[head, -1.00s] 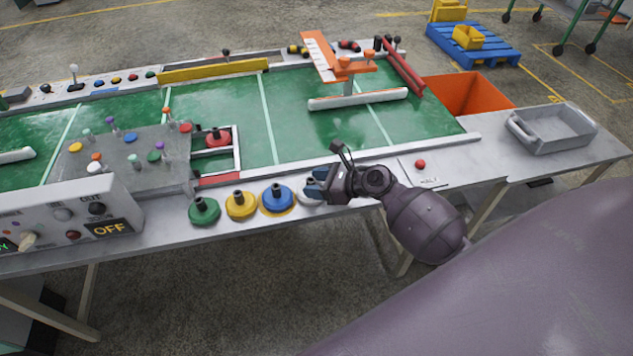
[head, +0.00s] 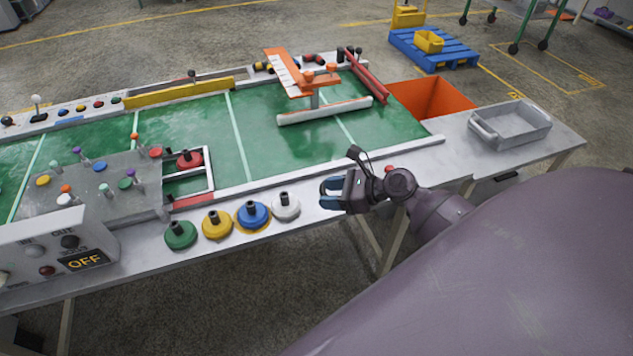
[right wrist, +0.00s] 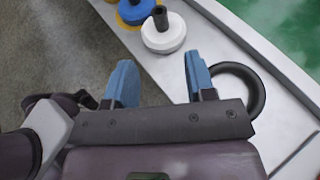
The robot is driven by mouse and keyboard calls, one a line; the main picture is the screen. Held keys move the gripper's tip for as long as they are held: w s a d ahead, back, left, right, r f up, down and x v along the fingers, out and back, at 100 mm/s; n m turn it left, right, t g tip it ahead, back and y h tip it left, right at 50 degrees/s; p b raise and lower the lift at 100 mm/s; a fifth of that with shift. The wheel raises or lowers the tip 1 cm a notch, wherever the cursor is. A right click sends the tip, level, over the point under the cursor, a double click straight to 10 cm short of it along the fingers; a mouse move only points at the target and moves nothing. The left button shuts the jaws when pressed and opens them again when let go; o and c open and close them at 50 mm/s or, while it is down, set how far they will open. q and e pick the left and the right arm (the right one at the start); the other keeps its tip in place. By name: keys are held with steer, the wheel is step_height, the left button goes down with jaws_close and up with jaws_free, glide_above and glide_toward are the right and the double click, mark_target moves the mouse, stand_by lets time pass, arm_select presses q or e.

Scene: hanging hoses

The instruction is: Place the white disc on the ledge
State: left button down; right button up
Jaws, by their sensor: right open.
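The white disc (head: 286,206) with a black knob sits on the pale ledge (head: 345,174) along the front of the green table, at the right end of a row of discs. The right wrist view also shows the white disc (right wrist: 163,35), ahead of the fingers. My right gripper (head: 326,191) is open and empty, just to the right of the white disc and apart from it. Its two blue fingers (right wrist: 156,80) are spread with nothing between them. My left gripper is not in view.
Blue (head: 252,214), yellow (head: 217,224) and green (head: 180,235) discs stand in a row left of the white one. A control box (head: 60,245) stands at the left. A grey tray (head: 511,128) and orange bin (head: 437,99) are at the right.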

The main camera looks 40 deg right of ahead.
steer(key=s+a+f+n+h, duration=0.3)
steer(key=s+n, duration=0.5)
steer(key=n, duration=0.6)
steer(key=s+a+f+n+h, duration=0.3)
steer(key=s+f+n+h, duration=0.3)
steer(key=n, duration=0.9)
steer(key=s, duration=0.2)
steer(key=shift+s+f+t, duration=0.3)
steer(key=shift+s+t, duration=0.1)
